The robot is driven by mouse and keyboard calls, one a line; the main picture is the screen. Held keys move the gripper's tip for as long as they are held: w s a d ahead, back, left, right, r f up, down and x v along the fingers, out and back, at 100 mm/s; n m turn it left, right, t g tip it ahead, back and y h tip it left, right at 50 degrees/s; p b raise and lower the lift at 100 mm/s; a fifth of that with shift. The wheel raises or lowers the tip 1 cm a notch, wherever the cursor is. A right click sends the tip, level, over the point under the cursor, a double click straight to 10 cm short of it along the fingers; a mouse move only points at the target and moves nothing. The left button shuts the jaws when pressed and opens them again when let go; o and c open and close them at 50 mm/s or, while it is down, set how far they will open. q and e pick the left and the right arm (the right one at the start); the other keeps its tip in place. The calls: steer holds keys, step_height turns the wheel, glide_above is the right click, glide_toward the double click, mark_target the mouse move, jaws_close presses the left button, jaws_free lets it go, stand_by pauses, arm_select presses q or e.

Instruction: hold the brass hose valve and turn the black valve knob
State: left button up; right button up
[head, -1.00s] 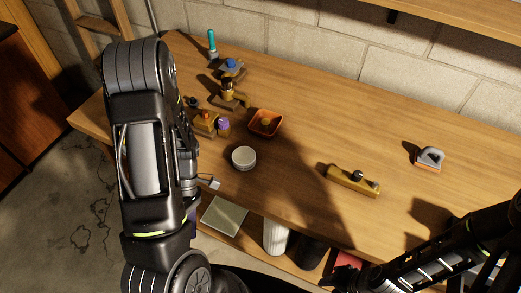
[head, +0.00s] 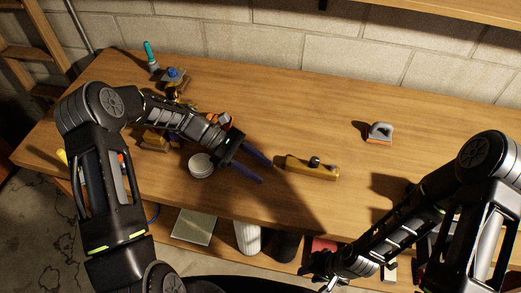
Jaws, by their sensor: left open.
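The brass hose valve (head: 299,167), a long brass-coloured body, lies on the workbench near its middle. A black knob (head: 314,161) stands on top of it, and a darker fitting shows at its right end. My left gripper (head: 267,173) is open and empty, just left of the valve, with its two dark bluish fingers pointing toward the valve's left end. A small gap shows between the fingertips and the valve. My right gripper (head: 315,266) is low at the bench's front edge, apart from the valve; its jaws are too dark and small to read.
A round pale disc (head: 201,165) sits beside my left gripper. My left arm partly hides several small items at the left. A grey-and-orange tool (head: 379,132) stands at the right. The wooden bench (head: 290,105) is clear behind the valve. Items sit on a lower shelf.

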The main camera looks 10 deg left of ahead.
mark_target(286, 159)
arm_select(q)
steer(key=w, duration=0.1)
steer(key=w+n+t+h, duration=0.1)
steer(key=w, duration=0.1)
steer(key=w+r+t, duration=0.1)
steer(key=w, duration=0.1)
steer(key=shift+w+a+h, duration=0.15)
steer(key=shift+a+h, duration=0.05)
steer(key=shift+h, duration=0.1)
steer(key=shift+d, duration=0.1)
steer(key=shift+x, duration=3.9)
jaws_close()
steer(key=shift+f, duration=0.2)
arm_select(e)
steer(key=shift+o, duration=0.3)
